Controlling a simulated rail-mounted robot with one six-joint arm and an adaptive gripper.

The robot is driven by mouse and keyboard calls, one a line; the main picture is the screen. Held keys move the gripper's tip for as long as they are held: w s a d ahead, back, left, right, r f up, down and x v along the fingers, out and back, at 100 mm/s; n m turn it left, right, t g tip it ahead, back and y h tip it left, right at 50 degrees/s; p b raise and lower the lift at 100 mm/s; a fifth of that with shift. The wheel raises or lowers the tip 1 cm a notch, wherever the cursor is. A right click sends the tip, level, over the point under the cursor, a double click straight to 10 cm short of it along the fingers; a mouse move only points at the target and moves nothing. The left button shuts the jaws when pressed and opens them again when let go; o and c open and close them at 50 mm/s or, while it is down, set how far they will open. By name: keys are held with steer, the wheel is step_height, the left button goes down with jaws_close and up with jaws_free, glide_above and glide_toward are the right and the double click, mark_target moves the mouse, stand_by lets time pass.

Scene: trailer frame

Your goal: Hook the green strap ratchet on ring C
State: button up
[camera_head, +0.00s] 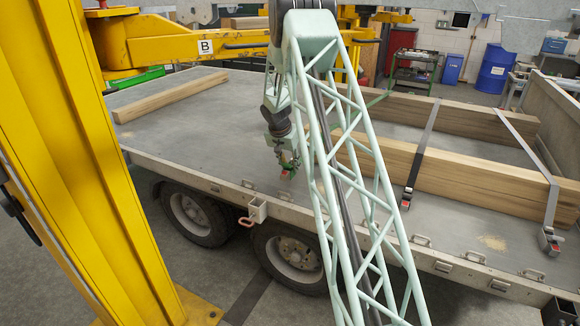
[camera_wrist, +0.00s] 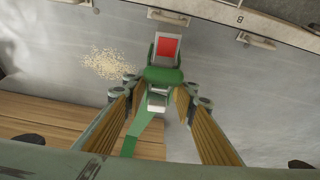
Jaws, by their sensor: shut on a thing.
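The green strap ratchet (camera_wrist: 164,75), with a red and silver end, sits between the fingers of my gripper (camera_wrist: 158,97) in the wrist view. The fingers are shut on it. The green strap (camera_wrist: 134,136) runs back from it over a wooden beam. In the head view my gripper (camera_head: 286,160) hangs above the trailer bed near its edge, with the red end of the ratchet below it. Metal rings line the edge; the wrist view shows one ring (camera_wrist: 168,17) ahead of the ratchet and another ring (camera_wrist: 256,40) to its right. I cannot tell which is ring C.
A small mark like B or 8 (camera_wrist: 240,18) is on the rim. Wooden beams (camera_head: 430,172) lie at right under grey straps (camera_head: 421,150) with ratchets. One beam (camera_head: 170,97) lies at left. A yellow post (camera_head: 90,180) stands in front. The bed's left middle is clear.

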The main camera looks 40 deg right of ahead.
mark_target(286, 166)
steer(key=shift+f, duration=0.15)
steer(key=shift+f+b, duration=1.1)
steer(key=shift+f, duration=2.6)
steer(key=shift+f+b, duration=0.7)
steer(key=shift+b, duration=0.2)
steer(key=shift+f, duration=0.1)
steer(key=o, duration=1.1)
steer(key=shift+v, duration=5.95)
